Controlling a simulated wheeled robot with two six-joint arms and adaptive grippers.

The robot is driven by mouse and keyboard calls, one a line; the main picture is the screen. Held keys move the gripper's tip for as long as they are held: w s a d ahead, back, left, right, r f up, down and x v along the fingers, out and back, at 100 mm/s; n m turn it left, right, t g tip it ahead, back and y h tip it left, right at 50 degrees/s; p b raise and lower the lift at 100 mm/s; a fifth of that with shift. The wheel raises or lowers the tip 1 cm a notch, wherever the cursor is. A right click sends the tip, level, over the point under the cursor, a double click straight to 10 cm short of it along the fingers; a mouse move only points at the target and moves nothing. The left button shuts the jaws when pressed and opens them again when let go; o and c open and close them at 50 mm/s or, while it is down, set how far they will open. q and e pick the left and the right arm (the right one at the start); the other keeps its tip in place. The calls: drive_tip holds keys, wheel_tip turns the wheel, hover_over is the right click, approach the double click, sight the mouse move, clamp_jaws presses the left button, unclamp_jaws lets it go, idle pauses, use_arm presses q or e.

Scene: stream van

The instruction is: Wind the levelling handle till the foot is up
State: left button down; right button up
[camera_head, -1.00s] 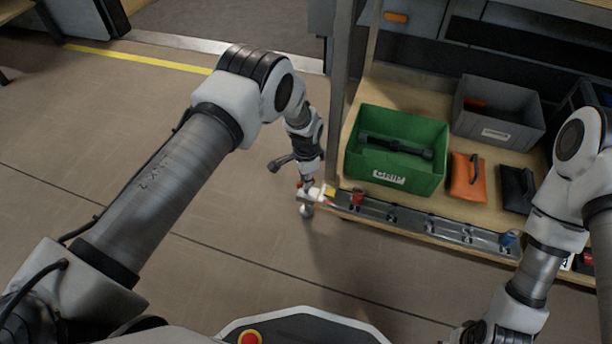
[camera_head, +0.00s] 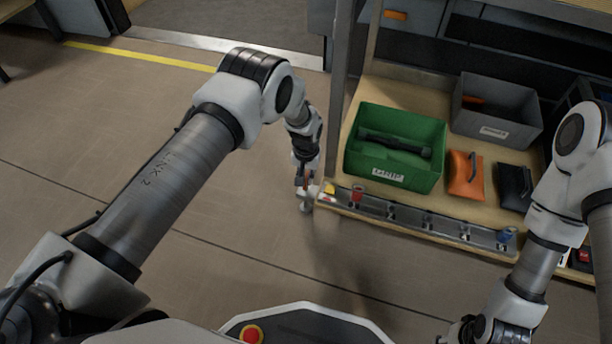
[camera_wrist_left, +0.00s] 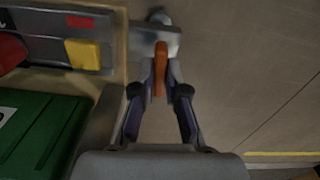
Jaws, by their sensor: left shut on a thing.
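The levelling handle shows in the left wrist view as an upright orange grip (camera_wrist_left: 160,68) beside a grey metal plate (camera_wrist_left: 155,40). In the head view the metal crank and foot area (camera_head: 305,204) is small at the near left corner of the shelf unit. My left gripper (camera_head: 306,183) points down there, and in the left wrist view its two fingers (camera_wrist_left: 160,82) are closed on the orange grip. The foot's height cannot be made out.
The shelf (camera_head: 400,90) bears a green crate (camera_head: 380,175), a grey bin (camera_head: 497,110), an orange pouch (camera_head: 463,176) and a black pouch (camera_head: 512,185). A metal rail (camera_head: 425,222) with small coloured parts runs along its front edge. The floor to the left is clear.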

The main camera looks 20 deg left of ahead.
use_arm(q)
drive_tip(key=n, duration=0.5)
drive_tip(key=shift+n, duration=0.3)
drive_tip(key=n, duration=0.5)
drive_tip(key=shift+b, duration=0.3)
drive_tip(key=c, duration=1.2)
unclamp_jaws()
wheel_tip(320, 180, up, 12)
